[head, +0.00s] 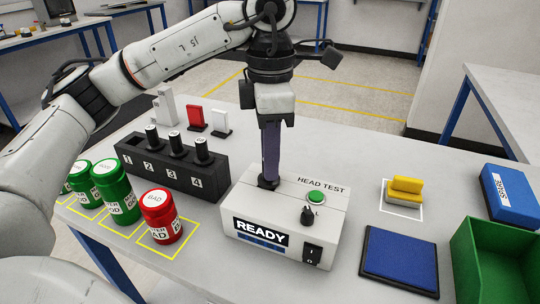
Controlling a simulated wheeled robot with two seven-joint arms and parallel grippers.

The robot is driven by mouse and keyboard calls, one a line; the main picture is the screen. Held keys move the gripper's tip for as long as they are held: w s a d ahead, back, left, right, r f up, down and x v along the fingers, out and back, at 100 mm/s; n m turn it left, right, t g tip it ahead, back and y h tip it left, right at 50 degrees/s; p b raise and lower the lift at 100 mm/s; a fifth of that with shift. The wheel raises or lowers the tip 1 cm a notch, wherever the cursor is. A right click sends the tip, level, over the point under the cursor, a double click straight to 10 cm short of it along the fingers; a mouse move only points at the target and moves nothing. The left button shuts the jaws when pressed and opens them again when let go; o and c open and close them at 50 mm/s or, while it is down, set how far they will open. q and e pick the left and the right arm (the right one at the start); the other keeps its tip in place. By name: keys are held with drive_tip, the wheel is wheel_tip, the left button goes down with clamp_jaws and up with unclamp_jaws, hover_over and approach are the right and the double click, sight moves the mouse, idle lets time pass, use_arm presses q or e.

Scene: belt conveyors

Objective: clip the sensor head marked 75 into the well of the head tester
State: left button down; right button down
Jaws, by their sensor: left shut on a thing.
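The head tester (240,215) is a white box marked HEAD TEST, with a display that reads READY. My left gripper (269,178) points straight down over its top left part, where the well is. It is shut on a small dark piece, most likely a sensor head, low against the tester top. The fingers hide most of it, and no 75 marking can be read. I cannot tell whether it is seated in the well or just above it. A black rack (165,172), numbered 1 to 4, holds three black sensor heads (177,144) above 2, 3 and 4. My right gripper is out of view.
The tester carries a green button (316,197), a black knob (307,216) and a rocker switch (312,254). Green jars (114,188) and a red BAD jar (161,215) stand at left. A yellow block (405,186), blue pad (400,260) and green bin (482,262) lie right.

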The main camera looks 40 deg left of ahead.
use_arm(q)
drive_tip(key=shift+f, duration=0.25)
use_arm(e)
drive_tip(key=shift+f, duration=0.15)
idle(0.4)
use_arm(q)
drive_tip(key=c, duration=1.6)
unclamp_jaws()
drive_tip(key=shift+o, duration=0.2)
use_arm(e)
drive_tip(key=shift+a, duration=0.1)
